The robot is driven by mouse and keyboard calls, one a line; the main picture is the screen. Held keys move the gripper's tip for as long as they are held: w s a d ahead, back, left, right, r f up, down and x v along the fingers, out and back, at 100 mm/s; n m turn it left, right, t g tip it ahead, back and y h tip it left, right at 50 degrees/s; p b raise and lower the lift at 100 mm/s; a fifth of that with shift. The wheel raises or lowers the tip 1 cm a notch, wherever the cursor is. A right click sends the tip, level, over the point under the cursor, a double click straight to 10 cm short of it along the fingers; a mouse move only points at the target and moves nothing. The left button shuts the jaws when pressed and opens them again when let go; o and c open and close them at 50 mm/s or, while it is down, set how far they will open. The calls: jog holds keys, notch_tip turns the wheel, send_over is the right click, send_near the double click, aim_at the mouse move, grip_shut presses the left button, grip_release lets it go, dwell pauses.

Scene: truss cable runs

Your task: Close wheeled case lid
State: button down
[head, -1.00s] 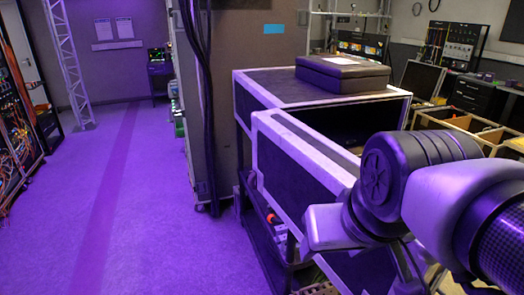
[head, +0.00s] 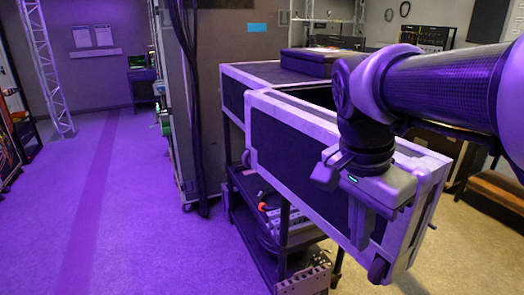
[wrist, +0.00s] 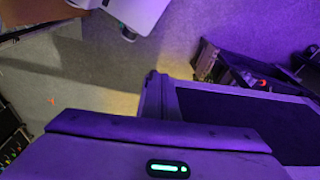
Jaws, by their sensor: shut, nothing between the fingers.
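The wheeled case is black with pale edging. Its long front part, which looks like the lid (head: 290,135), stands out from the body behind, with a dark opening (head: 318,95) between them. A small wheel (head: 378,269) shows at its lower near corner. My gripper (head: 360,235) is shut and empty, pointing down at the near end of that part's outer face. I cannot tell whether it touches. In the wrist view, a dark panel with a pale frame (wrist: 245,118) lies to the right of my gripper's housing. The fingertips are not clear there.
A black flat box (head: 308,62) lies on top of the case body. A dark cart (head: 262,210) with gear on its shelves stands below. Open purple-lit floor (head: 140,215) lies to the left. A wooden bench (head: 497,188) stands at the right.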

send_near(368, 271)
notch_tip(368, 271, down, 2)
jog(key=s+a, duration=0.1)
jog(key=a, duration=0.2)
jog(key=shift+w+d+f+b, duration=0.1)
jog(key=shift+w+d+f, duration=0.15)
jog(key=shift+d+f, duration=0.3)
jog(key=shift+w+d+f+b, duration=0.15)
jog(key=shift+w+d+f, duration=0.15)
jog(key=shift+d, duration=0.4)
jog(key=shift+w+d+f+b, duration=0.1)
jog(key=shift+w+d+f, duration=0.1)
jog(key=shift+d+f, duration=0.35)
jog(key=shift+d+r, duration=0.1)
